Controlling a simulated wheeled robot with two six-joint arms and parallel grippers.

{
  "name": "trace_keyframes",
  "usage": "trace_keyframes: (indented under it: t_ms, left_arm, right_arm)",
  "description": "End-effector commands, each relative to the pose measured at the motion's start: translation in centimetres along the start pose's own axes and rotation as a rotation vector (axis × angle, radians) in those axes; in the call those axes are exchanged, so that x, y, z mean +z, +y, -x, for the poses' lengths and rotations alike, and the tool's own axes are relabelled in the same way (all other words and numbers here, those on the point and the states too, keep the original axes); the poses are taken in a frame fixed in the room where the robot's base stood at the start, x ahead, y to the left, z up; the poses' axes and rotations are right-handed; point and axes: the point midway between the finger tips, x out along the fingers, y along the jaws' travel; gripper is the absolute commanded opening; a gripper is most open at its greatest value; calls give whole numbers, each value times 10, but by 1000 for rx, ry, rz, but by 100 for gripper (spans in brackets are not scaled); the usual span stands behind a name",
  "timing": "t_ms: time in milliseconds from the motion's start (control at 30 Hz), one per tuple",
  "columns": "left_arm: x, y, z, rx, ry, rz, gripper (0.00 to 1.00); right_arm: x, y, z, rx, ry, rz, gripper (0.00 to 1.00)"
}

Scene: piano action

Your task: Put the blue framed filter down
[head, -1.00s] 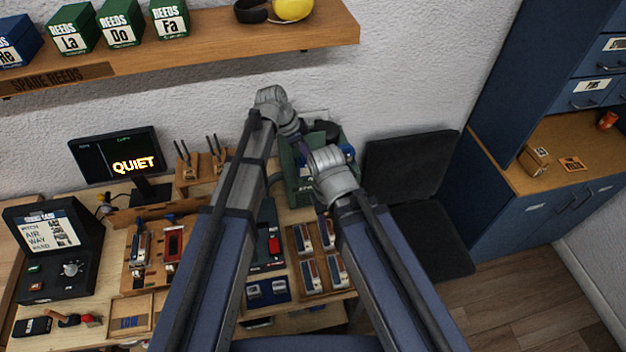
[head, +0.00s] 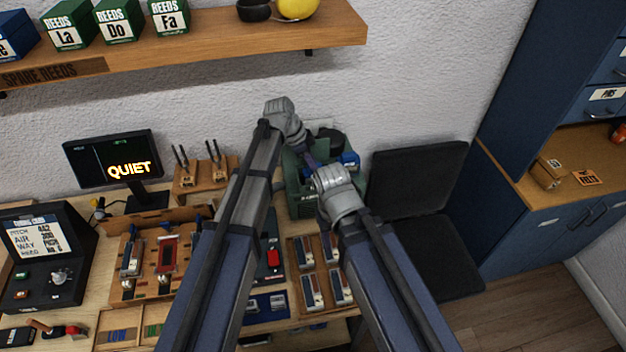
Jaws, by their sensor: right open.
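I cannot make out a blue framed filter for certain. A blue piece (head: 349,160) shows at the right side of the green bin (head: 305,200) on the bench, and my arms hide part of that bin. My right gripper (head: 322,216) is open, with its fingers largely hidden below the grey wrist in front of the bin. I see no filter between its jaws. My left arm reaches up over the bench, and its jaws do not show.
A wooden rack (head: 318,285) with several small parts and a blue tray (head: 265,306) lie near the front. A black chair (head: 417,182) stands right of the bin. A shelf (head: 215,45) runs above. A lit screen (head: 113,160) and a control box (head: 45,260) stand left.

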Motion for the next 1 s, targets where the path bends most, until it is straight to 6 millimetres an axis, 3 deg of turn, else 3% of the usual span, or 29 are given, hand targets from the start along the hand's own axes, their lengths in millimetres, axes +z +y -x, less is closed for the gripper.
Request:
trace_keyframes:
  t_ms: [200, 500, 967, 1000]
  left_arm:
    - [2, 0, -5, 0, 0, 0, 0]
    - [15, 0, -36, 0, 0, 0, 0]
    - [16, 0, -40, 0, 0, 0, 0]
    - [16, 0, -38, 0, 0, 0, 31]
  right_arm:
    - [0, 0, -5, 0, 0, 1, 50]
    - [-2, -4, -39, 1, 0, 3, 50]
    - [-2, -4, -43, 1, 0, 3, 50]
    - [-2, -4, -41, 1, 0, 3, 50]
